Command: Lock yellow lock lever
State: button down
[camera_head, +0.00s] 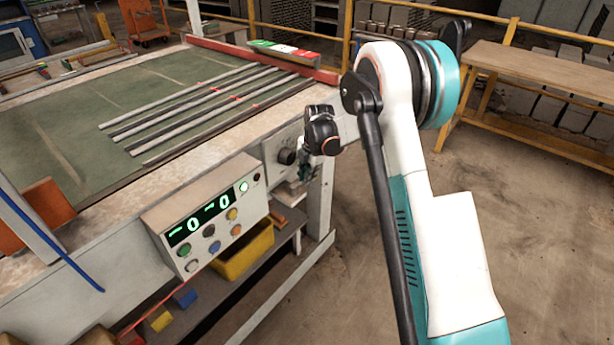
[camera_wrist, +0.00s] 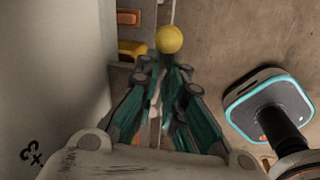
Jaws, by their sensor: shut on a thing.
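The yellow lock lever shows in the wrist view as a round yellow knob (camera_wrist: 169,39) at the top middle, right at the fingertips. My gripper (camera_wrist: 164,68) is shut on the lever, its teal fingers drawn close together. The lever's shaft is mostly hidden by the fingers. The lever cannot be made out there.
A control box (camera_head: 208,215) with a lit green display and several coloured buttons is left of my gripper. A yellow bin (camera_head: 243,254) sits on the shelf below. Dark bars (camera_head: 190,105) lie on the green benchtop (camera_head: 60,130). The floor (camera_head: 560,240) to the right is clear.

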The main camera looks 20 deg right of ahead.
jog(key=shift+w+d, duration=0.1)
jog(key=shift+d, duration=0.25)
jog(key=c, duration=1.7)
grip_release()
jog(key=r, duration=0.4)
jog(key=s+r, duration=0.1)
jog(key=r, duration=0.3)
jog(key=s+d+r, duration=0.1)
jog(key=r, duration=0.2)
jog(key=shift+r, duration=0.4)
